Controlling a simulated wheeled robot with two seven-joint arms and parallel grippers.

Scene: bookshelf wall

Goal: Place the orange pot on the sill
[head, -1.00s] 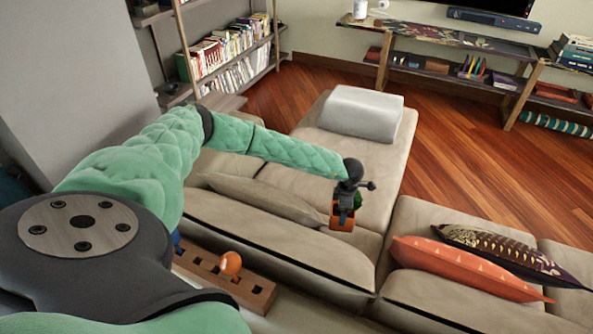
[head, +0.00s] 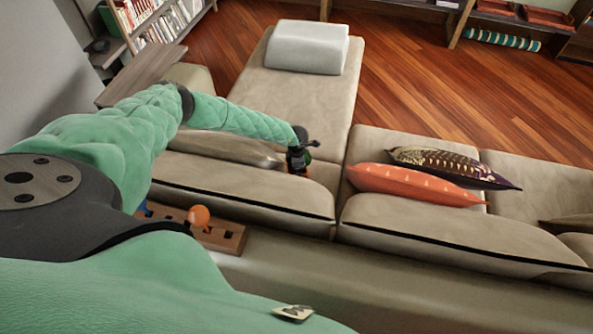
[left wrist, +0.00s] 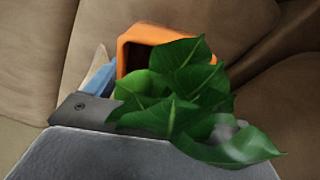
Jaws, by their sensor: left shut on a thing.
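The orange pot (left wrist: 150,36) with green leaves (left wrist: 180,90) is in my left gripper (left wrist: 100,85), seen in the left wrist view; the leaves cover part of the pot and of the jaw. In the head view my left gripper (head: 298,158) is small, at the end of the green arm, over the sofa near the grey-beige cushion. It is shut on the pot, of which only small orange bits show there. My right gripper is not in view. I cannot make out a sill for certain in these views.
An orange pillow (head: 415,185) and a dark patterned pillow (head: 450,168) lie to the right. Wooden floor (head: 400,80) is clear beyond the sofa.

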